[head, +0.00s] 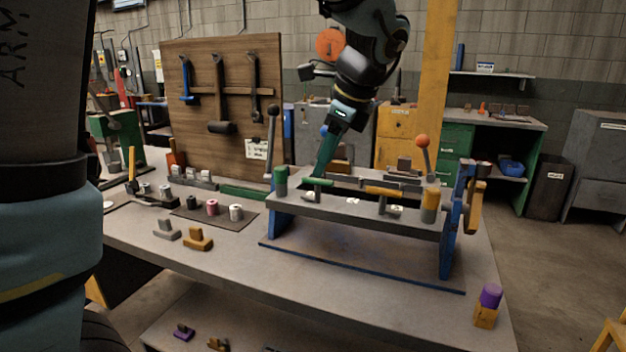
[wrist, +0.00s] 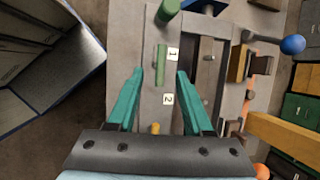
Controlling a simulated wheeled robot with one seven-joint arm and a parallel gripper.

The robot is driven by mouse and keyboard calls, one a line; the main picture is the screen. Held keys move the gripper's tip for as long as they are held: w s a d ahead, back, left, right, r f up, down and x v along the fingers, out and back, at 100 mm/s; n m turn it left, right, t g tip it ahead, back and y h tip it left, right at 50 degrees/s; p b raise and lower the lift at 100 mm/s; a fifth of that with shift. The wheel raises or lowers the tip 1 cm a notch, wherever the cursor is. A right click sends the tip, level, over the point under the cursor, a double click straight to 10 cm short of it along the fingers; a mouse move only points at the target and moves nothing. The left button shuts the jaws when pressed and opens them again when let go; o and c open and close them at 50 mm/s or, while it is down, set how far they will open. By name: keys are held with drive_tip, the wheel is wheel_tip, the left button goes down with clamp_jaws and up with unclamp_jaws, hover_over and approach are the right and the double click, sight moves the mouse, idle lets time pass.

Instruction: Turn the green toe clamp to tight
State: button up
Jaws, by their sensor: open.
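The green toe clamp (head: 318,182) is a short green bar on a grey post, on the grey rail of the blue-ended fixture in the head view. In the wrist view the green bar (wrist: 161,62) lies lengthwise along the rail, beside a label marked 1; a label marked 2 is nearer me. My gripper (head: 322,172) is over the rail near the clamp, pointing down. In the wrist view my gripper (wrist: 160,75) is open, with one teal finger on each side of the bar's near end and gaps on both sides. Contact and height cannot be told.
A green cylinder (head: 280,181) stands at the rail's left end. A yellow clamp (head: 385,190) and a yellow cylinder (head: 430,204) are to the right. The bench front (head: 330,275) is mostly clear.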

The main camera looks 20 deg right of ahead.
sight(316, 182)
drive_tip(key=x, duration=0.6)
drive_tip(key=shift+w+f, duration=0.1)
drive_tip(key=shift+f, duration=0.15)
clamp_jaws()
idle(0.3)
